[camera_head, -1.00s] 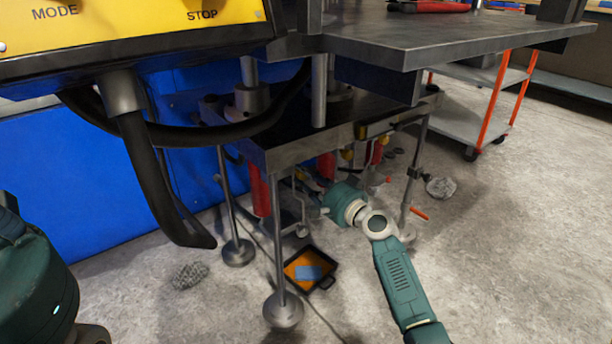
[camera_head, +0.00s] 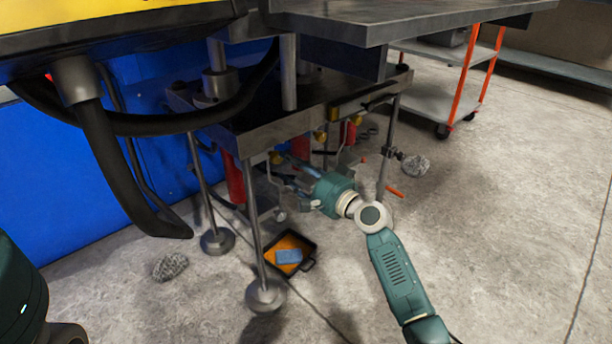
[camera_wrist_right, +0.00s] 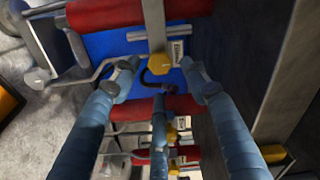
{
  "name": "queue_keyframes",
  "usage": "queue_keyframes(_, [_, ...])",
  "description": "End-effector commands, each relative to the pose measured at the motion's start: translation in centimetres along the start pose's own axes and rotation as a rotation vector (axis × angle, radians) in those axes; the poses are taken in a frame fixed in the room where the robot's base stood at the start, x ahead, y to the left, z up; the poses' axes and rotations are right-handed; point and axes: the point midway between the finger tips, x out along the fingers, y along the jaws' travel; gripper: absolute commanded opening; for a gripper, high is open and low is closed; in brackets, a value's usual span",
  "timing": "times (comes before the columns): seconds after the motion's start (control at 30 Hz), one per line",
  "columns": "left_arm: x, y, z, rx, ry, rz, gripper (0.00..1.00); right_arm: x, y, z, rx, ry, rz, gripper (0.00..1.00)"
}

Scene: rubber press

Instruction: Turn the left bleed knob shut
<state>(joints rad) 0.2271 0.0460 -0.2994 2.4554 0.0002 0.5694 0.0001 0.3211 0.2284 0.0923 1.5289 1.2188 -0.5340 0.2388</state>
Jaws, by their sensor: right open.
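The left bleed knob looks to be the yellow faceted knob (camera_head: 277,157) under the left front of the press's lower plate. In the right wrist view the yellow knob (camera_wrist_right: 160,63) sits between and just beyond my fingertips, with a small label beside it. My right gripper (camera_wrist_right: 160,82) is open, its blue fingers spread on both sides with a third below. The fingers look apart from the knob, though depth is hard to judge. In the head view my right gripper (camera_head: 284,172) reaches in under the plate. My left gripper is not in view.
Other yellow knobs (camera_head: 320,136) (camera_head: 357,118) sit further right, near red cylinders (camera_head: 235,178). A press leg (camera_head: 259,230) and bent metal rods stand close to my fingers. A black-rimmed tray (camera_head: 308,262) holding a blue block (camera_head: 289,256) lies on the floor.

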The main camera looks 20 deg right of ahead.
Motion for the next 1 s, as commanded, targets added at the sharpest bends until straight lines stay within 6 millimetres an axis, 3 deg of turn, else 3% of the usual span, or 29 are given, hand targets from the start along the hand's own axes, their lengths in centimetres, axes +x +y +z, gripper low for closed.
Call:
queue_keyframes(0.2, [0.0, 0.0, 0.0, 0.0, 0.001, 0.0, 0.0, -4.7, 0.0, 0.1, -0.001, -0.002, 0.002, 0.45])
queue_keyframes(0.4, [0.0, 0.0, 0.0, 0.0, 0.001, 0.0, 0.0, -6.8, 0.0, 0.0, -0.001, 0.0, 0.0, 0.45])
queue_keyframes(1.0, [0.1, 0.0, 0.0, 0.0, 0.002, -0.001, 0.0, -7.2, -0.1, 0.0, 0.0, 0.0, -0.001, 0.45])
